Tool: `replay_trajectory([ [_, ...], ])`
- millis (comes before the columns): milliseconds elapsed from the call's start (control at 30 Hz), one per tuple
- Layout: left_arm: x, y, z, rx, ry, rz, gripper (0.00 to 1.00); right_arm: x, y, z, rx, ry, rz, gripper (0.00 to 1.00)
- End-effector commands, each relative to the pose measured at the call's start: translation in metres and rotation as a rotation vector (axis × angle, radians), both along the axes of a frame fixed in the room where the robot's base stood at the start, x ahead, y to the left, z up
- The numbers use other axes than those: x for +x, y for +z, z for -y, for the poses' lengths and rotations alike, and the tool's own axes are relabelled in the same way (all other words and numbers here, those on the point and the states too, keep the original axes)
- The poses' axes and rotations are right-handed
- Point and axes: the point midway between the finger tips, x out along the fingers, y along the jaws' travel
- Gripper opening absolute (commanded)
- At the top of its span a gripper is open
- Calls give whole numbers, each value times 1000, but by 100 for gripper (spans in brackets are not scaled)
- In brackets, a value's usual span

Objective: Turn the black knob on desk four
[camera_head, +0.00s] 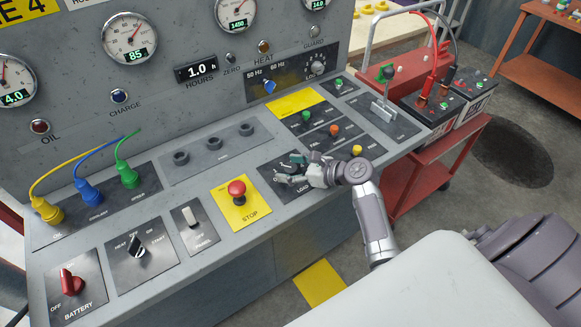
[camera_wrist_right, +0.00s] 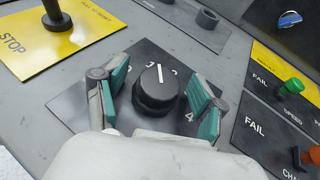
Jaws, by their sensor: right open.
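A round black knob (camera_wrist_right: 157,92) with a white pointer line stands on a dark plate (camera_wrist_right: 75,108) in the right wrist view. Its line points up, towards partly hidden numerals; a 4 shows at the plate's right. My right gripper (camera_wrist_right: 156,84) is open, with one teal-padded finger on each side of the knob and gaps between. In the head view my right gripper (camera_head: 291,176) is over the plate marked LOAD (camera_head: 271,184), and the knob there is hidden or too small to make out. My left gripper is not in view.
A red STOP button (camera_head: 237,188) on yellow stands just left of the gripper. Green, orange and yellow knobs (camera_head: 334,130) are to its right. Another black knob (camera_head: 137,246), a red battery switch (camera_head: 71,282) and coloured plugs (camera_head: 89,191) are further left.

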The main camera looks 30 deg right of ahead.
Motion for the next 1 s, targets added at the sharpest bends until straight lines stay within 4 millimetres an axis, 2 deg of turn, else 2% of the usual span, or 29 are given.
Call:
replay_trajectory([
  [100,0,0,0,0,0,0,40,0,0,0,0,0,0,68],
  [400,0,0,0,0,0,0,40,0,0,0,0,0,0,18],
  [467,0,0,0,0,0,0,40,0,0,0,0,0,0,10],
  [767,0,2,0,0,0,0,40,0,0,1,0,44,-1,10],
  [1000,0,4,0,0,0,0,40,1,1,2,-2,190,0,10],
])
